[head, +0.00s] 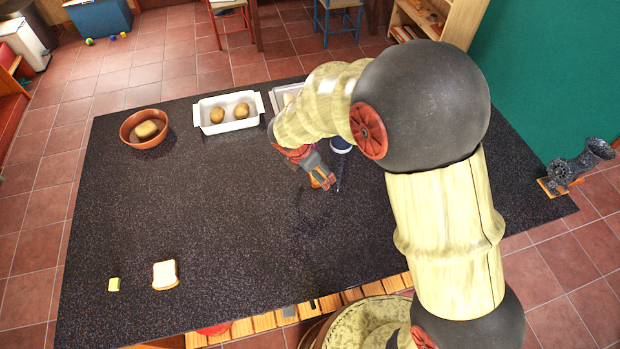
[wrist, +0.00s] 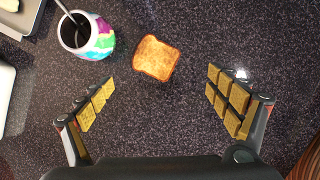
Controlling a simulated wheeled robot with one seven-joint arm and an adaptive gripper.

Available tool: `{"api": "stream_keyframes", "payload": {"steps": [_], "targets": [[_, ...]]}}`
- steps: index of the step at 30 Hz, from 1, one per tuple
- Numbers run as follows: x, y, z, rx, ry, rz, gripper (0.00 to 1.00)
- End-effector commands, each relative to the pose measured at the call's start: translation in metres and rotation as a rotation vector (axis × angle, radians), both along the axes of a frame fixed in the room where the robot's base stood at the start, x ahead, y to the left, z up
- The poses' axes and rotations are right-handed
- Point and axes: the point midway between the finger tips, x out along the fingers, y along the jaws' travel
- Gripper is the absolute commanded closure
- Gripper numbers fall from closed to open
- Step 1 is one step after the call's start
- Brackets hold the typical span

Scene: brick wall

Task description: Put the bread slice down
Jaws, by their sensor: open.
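A browned bread slice (wrist: 156,58) lies flat on the dark speckled tabletop in the wrist view, just ahead of and between my fingertips. My gripper (wrist: 162,84) is open, with the gold-padded fingers apart on either side and a visible gap to the slice. In the head view my gripper (head: 322,182) is low over the middle right of the table, and my arm hides much around it; I cannot clearly make out the browned slice there. A second, pale bread slice (head: 165,275) lies at the front left of the table.
A colourful mug (wrist: 100,36) with a utensil in it stands left of the browned slice. A white dish (head: 202,114) with two round brown items and a brown bowl (head: 131,122) stand at the back. A yellow block (head: 114,284) lies front left. The table's middle is clear.

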Motion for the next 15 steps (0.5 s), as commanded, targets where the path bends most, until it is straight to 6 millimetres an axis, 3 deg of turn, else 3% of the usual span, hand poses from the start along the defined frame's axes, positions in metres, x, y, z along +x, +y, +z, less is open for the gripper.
{"api": "stream_keyframes", "payload": {"steps": [6, 15], "targets": [[0.011, 0.006, 0.003, -0.056, 0.023, 0.244, 0.10], [0.016, 0.000, -0.020, -0.067, 0.034, 0.274, 0.10]]}}
